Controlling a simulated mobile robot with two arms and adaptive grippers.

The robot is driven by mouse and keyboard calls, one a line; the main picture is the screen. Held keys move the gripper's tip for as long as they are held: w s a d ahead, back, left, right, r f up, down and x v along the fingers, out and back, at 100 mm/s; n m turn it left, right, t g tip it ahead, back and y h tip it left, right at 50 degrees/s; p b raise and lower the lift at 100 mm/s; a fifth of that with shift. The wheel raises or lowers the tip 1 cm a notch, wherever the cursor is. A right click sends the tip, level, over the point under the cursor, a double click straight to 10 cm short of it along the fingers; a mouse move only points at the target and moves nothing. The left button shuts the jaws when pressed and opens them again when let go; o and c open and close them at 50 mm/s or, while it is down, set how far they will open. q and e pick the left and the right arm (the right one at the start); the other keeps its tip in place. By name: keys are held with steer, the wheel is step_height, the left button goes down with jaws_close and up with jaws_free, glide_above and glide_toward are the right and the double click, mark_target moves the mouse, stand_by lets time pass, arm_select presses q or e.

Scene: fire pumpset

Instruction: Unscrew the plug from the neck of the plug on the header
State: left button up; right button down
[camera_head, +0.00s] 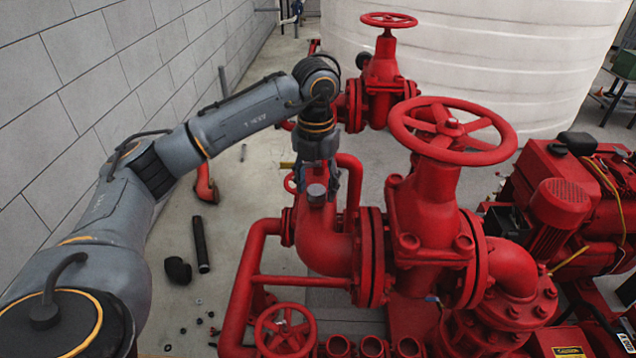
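The plug (317,193) is a small dark grey cap on top of the neck, upright on the red header pipe (322,240), in the middle of the head view. My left gripper (319,180) points down directly at the plug, with its palm just above it. One finger shows to the left of the plug and one to the right. The fingers look spread, and I cannot tell whether they touch the plug. My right gripper is not in view.
A large red valve with a handwheel (452,131) stands close to the right. Another valve handwheel (389,20) is behind. A small handwheel (286,330) is low in front. A black tube (201,244) and small parts lie on the floor. A block wall (85,75) is left.

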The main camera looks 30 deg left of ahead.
arm_select(q)
steer(key=m+b, duration=0.1)
steer(key=m, duration=0.4)
steer(key=shift+m, duration=0.3)
steer(key=m, duration=0.5)
steer(key=shift+b, duration=0.35)
steer(key=m, duration=0.6)
steer(key=shift+m+b, duration=0.3)
steer(key=shift+b, duration=0.1)
steer(key=m, duration=0.5)
steer(key=shift+m, duration=0.4)
jaws_close()
steer(key=n, duration=0.4)
steer(key=shift+n, duration=0.4)
